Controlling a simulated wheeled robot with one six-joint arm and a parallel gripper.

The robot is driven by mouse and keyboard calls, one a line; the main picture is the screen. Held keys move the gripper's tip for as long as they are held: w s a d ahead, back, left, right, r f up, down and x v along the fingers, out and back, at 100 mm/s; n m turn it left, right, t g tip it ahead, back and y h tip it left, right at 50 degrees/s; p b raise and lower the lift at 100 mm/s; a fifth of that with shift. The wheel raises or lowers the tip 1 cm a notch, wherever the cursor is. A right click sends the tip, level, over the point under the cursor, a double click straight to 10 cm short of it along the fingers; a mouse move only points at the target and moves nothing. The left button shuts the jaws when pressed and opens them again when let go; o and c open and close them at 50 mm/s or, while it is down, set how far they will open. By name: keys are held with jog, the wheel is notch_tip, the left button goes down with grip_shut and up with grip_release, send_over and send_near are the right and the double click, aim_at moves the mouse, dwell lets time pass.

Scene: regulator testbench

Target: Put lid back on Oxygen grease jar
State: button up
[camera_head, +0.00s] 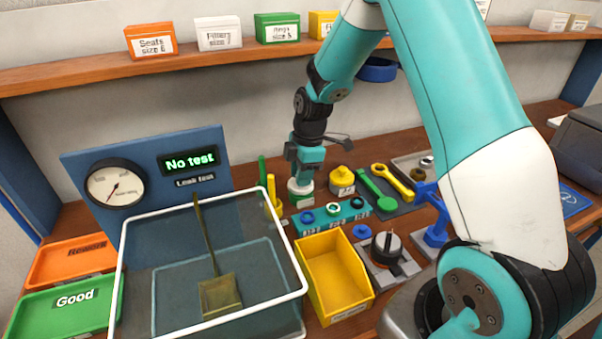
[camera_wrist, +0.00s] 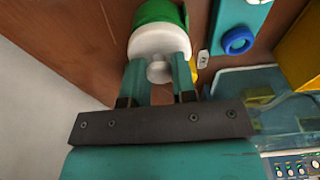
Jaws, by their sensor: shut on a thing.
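The Oxygen grease jar is a green and white jar (camera_head: 301,199) standing on the bench, left of the yellow bottle. In the wrist view its green part (camera_wrist: 158,12) shows beyond the lid. The lid is white and round with a small knob (camera_wrist: 159,46); in the head view it shows as a pale band (camera_head: 299,185) just under my gripper. My gripper (camera_head: 304,175) points down over the jar. Its two fingers (camera_wrist: 159,75) are shut on the lid's knob. The lid lines up with or overlaps the jar; I cannot tell whether it is fully seated.
A teal strip (camera_head: 340,216) with coloured rings lies in front of the jar. Green and yellow sticks (camera_head: 271,190) stand to its left, a yellow bottle (camera_head: 342,179) to its right. A clear tank (camera_head: 290,252) and a yellow bin (camera_head: 333,275) are nearer.

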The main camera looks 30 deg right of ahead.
jog(key=o, duration=1.5)
jog(key=shift+c, duration=0.2)
jog(key=shift+r, duration=0.1)
jog(key=shift+r+p, duration=2.7)
jog(key=shift+r, duration=0.75)
jog(key=shift+c, duration=0.3)
grip_shut()
